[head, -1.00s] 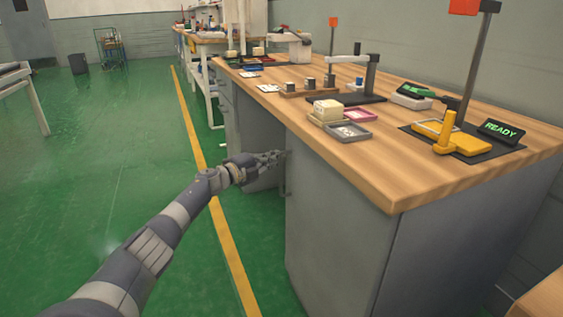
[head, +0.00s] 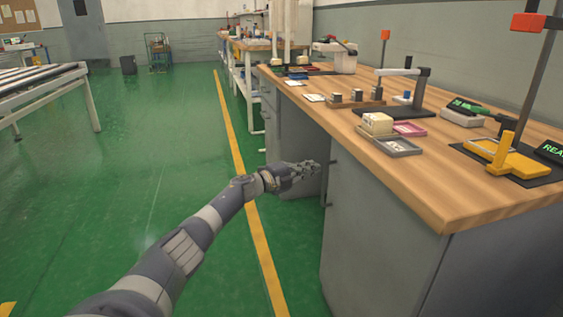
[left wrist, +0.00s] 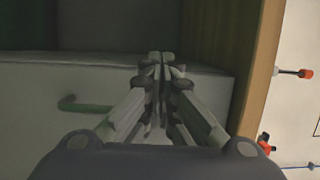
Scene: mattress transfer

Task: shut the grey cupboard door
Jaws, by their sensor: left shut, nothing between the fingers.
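The grey cupboard door (head: 365,235) is under the front of the wooden bench, with a small handle (head: 328,185) near its left edge. My left gripper (head: 317,168) is shut and empty beside that edge, just above the handle in the head view. In the left wrist view the shut fingers (left wrist: 161,58) lie over the edge of a pale grey panel (left wrist: 45,135) that bears a bar handle (left wrist: 85,105). A dark area lies beyond that edge. I cannot tell whether the fingers touch the door, or how far it stands open. My right gripper is out of view.
The wooden benchtop (head: 440,190) overhangs the cupboard and carries trays, a yellow fixture (head: 510,158) and stands. Left of the cupboard is an open knee space. Green floor with a yellow line (head: 240,170) is clear to the left. A roller table (head: 40,85) stands at far left.

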